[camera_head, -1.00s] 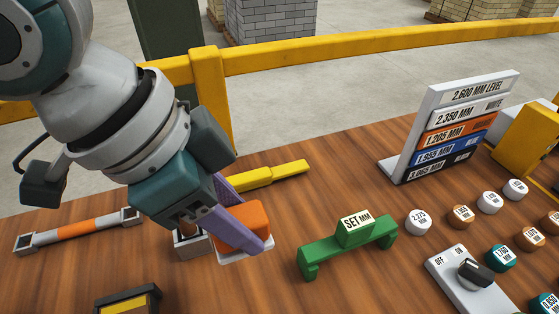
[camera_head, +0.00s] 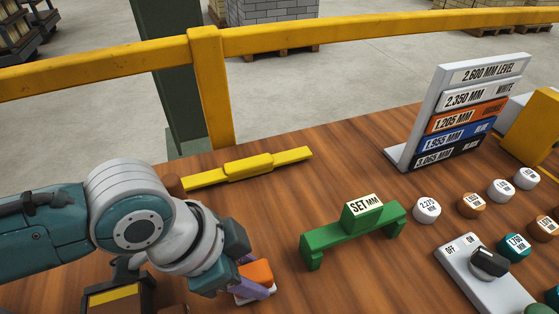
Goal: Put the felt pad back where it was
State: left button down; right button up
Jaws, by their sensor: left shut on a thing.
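My left gripper (camera_head: 258,285) is low in the middle of the head view, pointing down towards the wooden table. Its purple fingers are shut on an orange block with a white layer beneath it (camera_head: 258,271), which I take to be the felt pad. The fingers and wrist hide part of it. I cannot tell whether its underside touches the table. My right gripper is not in view.
A green bridge gauge (camera_head: 350,233) marked SET MM stands right of the gripper. A yellow bar (camera_head: 250,167) lies behind. A dark box with yellow (camera_head: 113,298) is at the lower left. A sign rack (camera_head: 425,110), round buttons and a switch panel (camera_head: 478,275) are at the right.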

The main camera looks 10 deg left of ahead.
pick_arm(q)
jog(key=shift+f, duration=0.2)
jog(key=shift+c, duration=2.1)
grip_release()
jog(key=shift+r, duration=0.1)
jog(key=shift+s+a+r, duration=0.1)
jog(key=shift+a+r, duration=0.05)
jog(key=shift+r, duration=0.45)
jog(key=s+r+n+p, duration=0.25)
jog(key=s+r, duration=0.25)
jog(key=r, duration=0.7)
jog(key=s+a+r+n+t+y, duration=0.1)
jog(key=s+a+r+n+y, duration=0.1)
jog(key=s+a+n, duration=0.4)
jog(key=s+a+y, duration=0.1)
jog(key=a, duration=0.2)
jog(key=shift+n+y+p, duration=0.3)
jog(key=shift+n+p, duration=0.05)
jog(key=shift+p, duration=0.05)
